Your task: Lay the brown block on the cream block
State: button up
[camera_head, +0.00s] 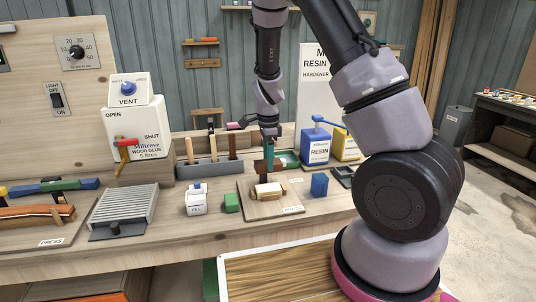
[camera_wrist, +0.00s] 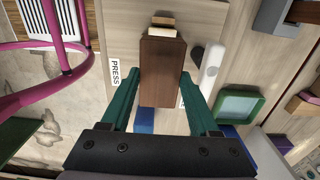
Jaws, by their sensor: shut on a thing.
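My gripper (camera_head: 269,154) hangs over the back of the middle wooden board. In the wrist view its teal fingers (camera_wrist: 160,103) are closed on the sides of the brown block (camera_wrist: 162,70). The brown block also shows in the head view (camera_head: 261,167), held above and behind the cream block, apart from it in that picture. The cream block (camera_head: 269,190) lies on the wooden board (camera_head: 262,211). In the wrist view the brown block hides most of what lies beneath it; a pale edge (camera_wrist: 161,32) shows past its far end.
A blue block (camera_head: 319,185) stands right of the cream block, and a green block (camera_head: 232,202) and white bottle (camera_head: 196,199) stand left. A grey rack (camera_head: 209,169) with upright handles is behind. The green-rimmed tray (camera_wrist: 262,102) and blue resin can (camera_head: 315,147) are close on the right.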

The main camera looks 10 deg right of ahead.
jog(key=shift+f, duration=3.35)
jog(key=shift+f, duration=0.35)
jog(key=o, duration=1.5)
jog(key=shift+c, duration=0.2)
jog(key=shift+o, duration=0.3)
jog(key=shift+r, duration=4)
jog(key=shift+r, duration=0.1)
